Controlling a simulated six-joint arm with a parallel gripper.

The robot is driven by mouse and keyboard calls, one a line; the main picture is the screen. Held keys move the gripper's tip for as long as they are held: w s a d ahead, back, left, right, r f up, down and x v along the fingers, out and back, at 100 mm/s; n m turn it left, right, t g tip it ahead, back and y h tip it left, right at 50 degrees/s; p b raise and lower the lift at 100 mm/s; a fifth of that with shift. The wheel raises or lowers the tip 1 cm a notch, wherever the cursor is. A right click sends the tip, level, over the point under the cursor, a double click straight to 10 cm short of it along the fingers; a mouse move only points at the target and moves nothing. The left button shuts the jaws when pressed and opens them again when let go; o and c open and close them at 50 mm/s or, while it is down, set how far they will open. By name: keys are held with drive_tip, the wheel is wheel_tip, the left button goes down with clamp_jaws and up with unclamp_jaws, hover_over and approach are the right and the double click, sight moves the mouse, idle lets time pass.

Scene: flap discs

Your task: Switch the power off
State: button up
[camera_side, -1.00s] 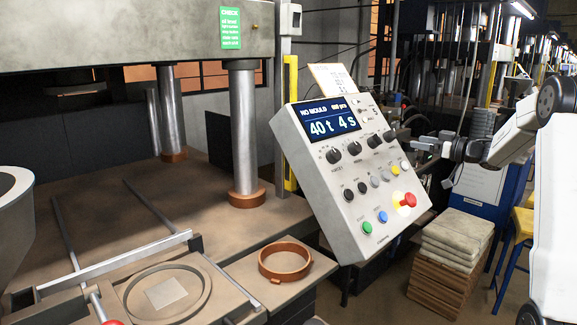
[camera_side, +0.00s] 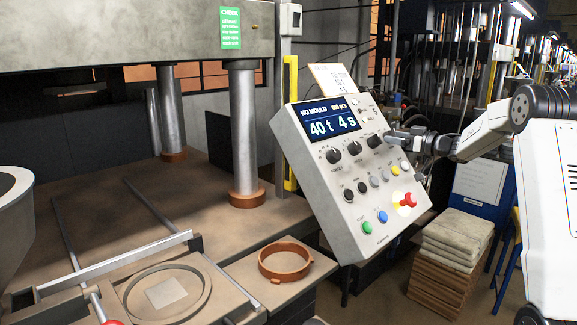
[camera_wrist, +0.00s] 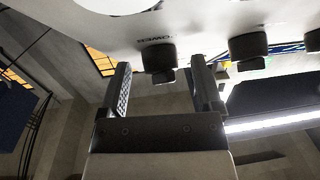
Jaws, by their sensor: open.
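The control panel (camera_side: 345,180) is a tilted pale box with a lit display and a row of black knobs. In the wrist view, a black knob (camera_wrist: 158,55) sits beside upside-down lettering that seems to read POWER. My gripper (camera_wrist: 159,66) is open, with one finger on each side of that knob and no clear contact. In the side view, my gripper (camera_side: 394,137) is at the right end of the knob row and hides the rightmost knob. I cannot tell which way the knob points.
Another black knob (camera_wrist: 248,46) is close to the right finger. Lower on the panel are a red emergency button (camera_side: 407,200), a blue button (camera_side: 382,217) and a green button (camera_side: 367,227). Stacked sheets (camera_side: 455,240) stand right of the panel.

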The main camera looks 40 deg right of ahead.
drive_tip(key=shift+c, duration=0.2)
clamp_jaws()
drive_tip(key=shift+n+y, duration=0.3)
drive_tip(key=n+g+y, duration=0.1)
drive_tip(key=n, duration=0.1)
drive_tip(key=n+y, duration=0.2)
drive_tip(key=n, duration=0.1)
drive_tip(key=n+g+y, duration=0.1)
drive_tip(key=n, duration=0.1)
drive_tip(key=shift+w+d+r+n+g+y, duration=0.1)
drive_tip(key=shift+d+n+g+y, duration=0.2)
drive_tip(key=shift+d, duration=0.05)
drive_tip(key=n+g, duration=0.1)
drive_tip(key=n, duration=0.1)
drive_tip(key=n+g+y, duration=0.1)
drive_tip(key=n, duration=0.1)
drive_tip(key=n+g+y, duration=0.1)
drive_tip(key=n+g, duration=0.1)
drive_tip(key=n, duration=0.1)
drive_tip(key=shift+w+d+r, duration=0.15)
drive_tip(key=shift+d+r, duration=0.05)
drive_tip(key=shift+r, duration=0.05)
drive_tip(key=shift+o, duration=0.2)
unclamp_jaws()
